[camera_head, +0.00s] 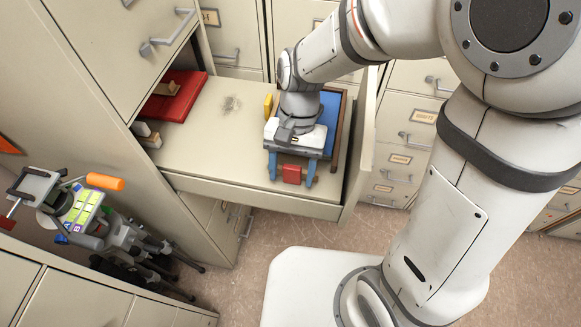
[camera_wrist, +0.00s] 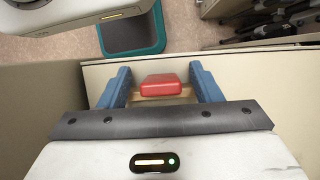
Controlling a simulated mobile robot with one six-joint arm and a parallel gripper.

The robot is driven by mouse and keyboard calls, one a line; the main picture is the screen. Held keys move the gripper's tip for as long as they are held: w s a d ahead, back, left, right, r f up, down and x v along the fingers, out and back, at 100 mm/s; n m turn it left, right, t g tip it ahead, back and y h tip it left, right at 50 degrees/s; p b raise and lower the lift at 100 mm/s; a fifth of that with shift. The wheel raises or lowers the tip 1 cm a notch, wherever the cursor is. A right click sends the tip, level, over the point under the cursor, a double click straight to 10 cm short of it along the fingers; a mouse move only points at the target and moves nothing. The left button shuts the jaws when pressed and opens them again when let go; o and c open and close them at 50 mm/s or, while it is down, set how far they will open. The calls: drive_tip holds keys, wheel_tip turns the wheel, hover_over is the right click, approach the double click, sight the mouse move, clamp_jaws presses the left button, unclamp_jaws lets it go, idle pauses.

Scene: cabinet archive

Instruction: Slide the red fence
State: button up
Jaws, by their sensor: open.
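The red fence (camera_head: 292,174) is a small red block in the open drawer, near the drawer's front. In the wrist view it shows as a red block (camera_wrist: 161,85) on a light wooden strip (camera_wrist: 150,98). My gripper (camera_head: 291,183) points down over it with blue fingers. In the wrist view the gripper (camera_wrist: 162,88) is open, one finger on each side of the red block, with a gap visible on both sides. I cannot tell how far down the fingertips reach beside it.
The open drawer (camera_head: 215,150) also holds a red folder-like object (camera_head: 178,97), a yellow block (camera_head: 268,105) and a blue panel with a dark frame (camera_head: 329,112). A tripod instrument (camera_head: 85,215) stands at left. The middle of the drawer is mostly clear.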

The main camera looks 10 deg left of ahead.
drive_tip(key=v, duration=0.7)
drive_tip(key=shift+r+b, duration=0.35)
drive_tip(key=shift+r, duration=0.05)
drive_tip(key=shift+w, duration=0.1)
